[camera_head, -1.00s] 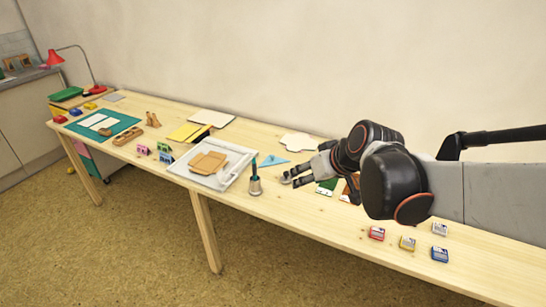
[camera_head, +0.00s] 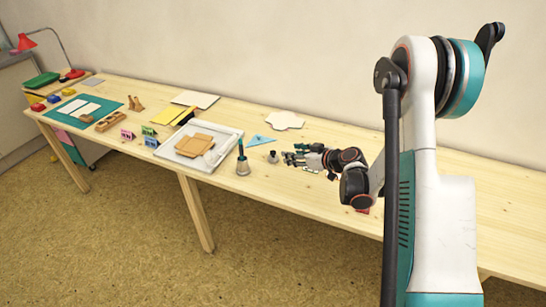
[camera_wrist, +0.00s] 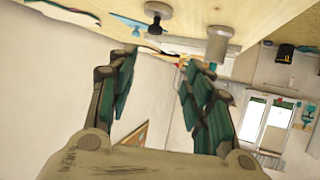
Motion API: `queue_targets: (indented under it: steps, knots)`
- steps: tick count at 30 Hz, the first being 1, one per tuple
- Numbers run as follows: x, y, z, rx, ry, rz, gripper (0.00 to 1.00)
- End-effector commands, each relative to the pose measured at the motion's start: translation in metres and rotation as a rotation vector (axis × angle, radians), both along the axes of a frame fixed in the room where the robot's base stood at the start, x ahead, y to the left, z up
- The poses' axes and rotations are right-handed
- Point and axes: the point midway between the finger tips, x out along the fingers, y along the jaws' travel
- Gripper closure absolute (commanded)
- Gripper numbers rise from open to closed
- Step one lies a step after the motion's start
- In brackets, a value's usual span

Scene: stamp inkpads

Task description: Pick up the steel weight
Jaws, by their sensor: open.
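The steel weight (camera_head: 272,157) is a small grey cylinder with a knob on top, upright on the wooden table. In the wrist view, where the table is at the top, the weight (camera_wrist: 157,10) hangs knob down beyond my fingertips. My gripper (camera_head: 291,157) is just right of the weight in the head view, low over the table, fingers pointing left at it. In the wrist view my gripper (camera_wrist: 160,72) has its fingers spread with nothing between them. A small gap to the weight seems to show.
A green-handled tool with a grey base (camera_head: 242,163) stands left of the weight; its base (camera_wrist: 219,42) shows in the wrist view. A blue triangle (camera_head: 260,140) lies behind the weight. A white tray (camera_head: 226,161) is farther left. My arm hides much of the table's right side.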

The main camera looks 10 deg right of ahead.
Motion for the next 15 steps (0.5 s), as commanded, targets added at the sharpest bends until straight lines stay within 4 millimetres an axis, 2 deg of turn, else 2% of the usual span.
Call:
queue_targets:
  steps: [3, 8, 15]
  knots:
    - [0.003, -0.005, -0.013, 0.002, -0.028, 0.004, 0.54]
    - [0.009, -0.003, -0.023, 0.002, -0.042, 0.008, 0.54]
    - [0.043, 0.019, -0.041, 0.002, -0.041, 0.012, 0.54]
